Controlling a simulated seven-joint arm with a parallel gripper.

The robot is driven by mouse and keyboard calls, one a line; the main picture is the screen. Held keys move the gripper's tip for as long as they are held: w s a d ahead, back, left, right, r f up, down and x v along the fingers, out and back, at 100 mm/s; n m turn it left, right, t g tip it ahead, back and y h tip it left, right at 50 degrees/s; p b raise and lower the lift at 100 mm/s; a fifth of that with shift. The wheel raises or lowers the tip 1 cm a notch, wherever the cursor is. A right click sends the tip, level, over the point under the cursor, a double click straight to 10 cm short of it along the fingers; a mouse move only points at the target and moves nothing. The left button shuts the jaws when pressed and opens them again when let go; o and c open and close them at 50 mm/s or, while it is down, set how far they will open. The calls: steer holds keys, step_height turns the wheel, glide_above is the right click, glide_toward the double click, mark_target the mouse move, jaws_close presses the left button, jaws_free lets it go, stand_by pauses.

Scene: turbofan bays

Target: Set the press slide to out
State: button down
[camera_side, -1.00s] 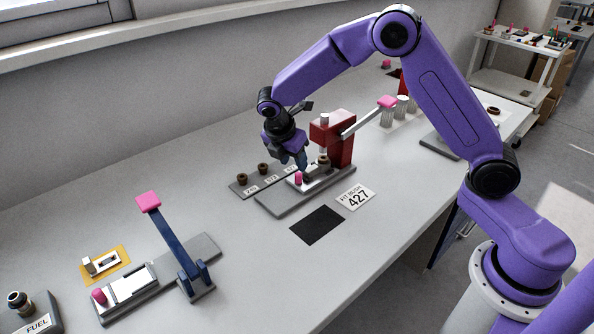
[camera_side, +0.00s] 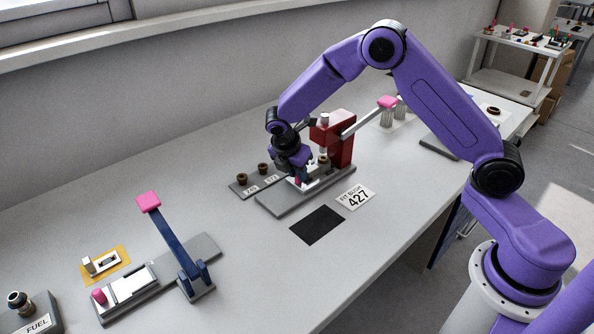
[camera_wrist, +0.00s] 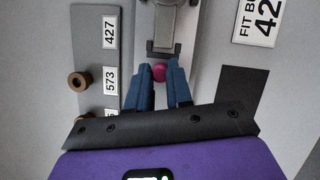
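The red press (camera_side: 341,143) stands on a grey base (camera_side: 268,204) in the side view. Its slide carries a pink knob (camera_side: 298,181), partly hidden by my fingers. In the wrist view the knob (camera_wrist: 159,73) shows between and just beyond my fingertips, at the end of the grey slide (camera_wrist: 163,45). My gripper (camera_side: 300,175) is low over the knob end of the base, pointing down. In the wrist view its blue fingers (camera_wrist: 160,78) stand apart on either side of the knob. I cannot tell whether they touch it.
A rack with several brown bushings (camera_side: 242,179) lies beside the press base. A dark mat (camera_side: 317,225) and a "FIT BUSH 427" card (camera_side: 356,197) lie in front. The press lever (camera_side: 387,102) reaches right. A blue-levered fixture (camera_side: 170,235) stands at the left.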

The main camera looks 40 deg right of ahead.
steer(key=a, duration=1.2)
steer(key=shift+a, duration=0.1)
steer(key=c, duration=1)
jaws_free()
steer(key=shift+a, duration=0.1)
steer(key=shift+r, duration=0.1)
steer(key=v, duration=1.7)
steer(key=shift+r, duration=0.1)
steer(key=shift+s, duration=0.15)
